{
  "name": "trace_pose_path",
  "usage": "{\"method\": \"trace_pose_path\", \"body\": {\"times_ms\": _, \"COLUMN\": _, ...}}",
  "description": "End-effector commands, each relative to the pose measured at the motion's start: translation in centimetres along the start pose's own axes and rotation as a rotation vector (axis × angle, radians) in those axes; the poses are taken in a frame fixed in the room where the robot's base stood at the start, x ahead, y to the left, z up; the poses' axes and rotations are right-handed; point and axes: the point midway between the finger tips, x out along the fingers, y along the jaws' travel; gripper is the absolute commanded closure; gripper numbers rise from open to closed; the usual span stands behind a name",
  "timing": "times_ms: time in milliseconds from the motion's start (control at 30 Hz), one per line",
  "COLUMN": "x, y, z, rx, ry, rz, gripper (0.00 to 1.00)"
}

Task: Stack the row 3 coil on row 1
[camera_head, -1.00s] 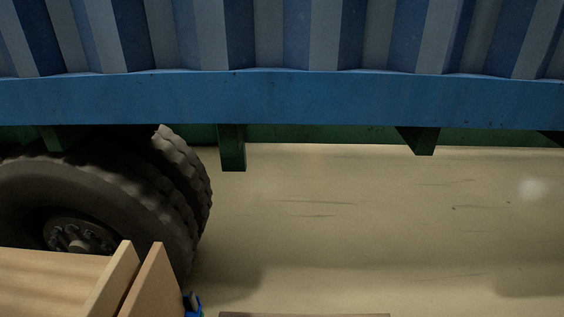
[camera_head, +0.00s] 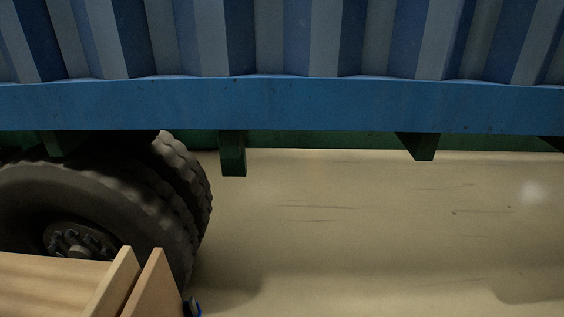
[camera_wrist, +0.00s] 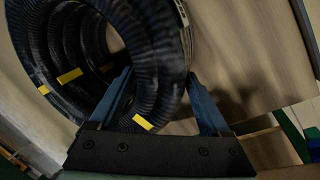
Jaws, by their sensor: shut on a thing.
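In the wrist view my gripper (camera_wrist: 160,76) has its two blue fingers on either side of a dark ribbed hose coil (camera_wrist: 165,45) and is shut on its near right side. The coil has yellow marks and fills the upper left and middle of that view. The left finger passes by the inside of the ring; the right finger lies along the outside. Which row this coil came from cannot be told. No other coil can be made out, and neither row 1 nor row 3 can be identified.
A blue corrugated container (camera_head: 300,103) spans the head view above a large black tyre (camera_head: 110,205). Wooden boards (camera_head: 60,285) stand at the lower left, with a small blue and dark part (camera_head: 193,307) beside them. Pale floor (camera_head: 380,220) is open at right.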

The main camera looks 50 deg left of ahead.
Motion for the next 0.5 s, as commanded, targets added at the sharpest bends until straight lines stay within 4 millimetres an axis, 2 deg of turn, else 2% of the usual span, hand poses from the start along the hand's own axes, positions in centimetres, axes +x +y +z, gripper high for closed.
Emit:
{"method": "trace_pose_path", "body": {"times_ms": 33, "x": -0.17, "y": 0.46, "z": -0.22, "rx": 0.000, "ry": 0.005, "rz": 0.011, "gripper": 1.00}}
{"method": "trace_pose_path", "body": {"times_ms": 500, "x": 0.27, "y": 0.33, "z": -0.23, "rx": 0.000, "ry": 0.005, "rz": 0.011, "gripper": 1.00}}
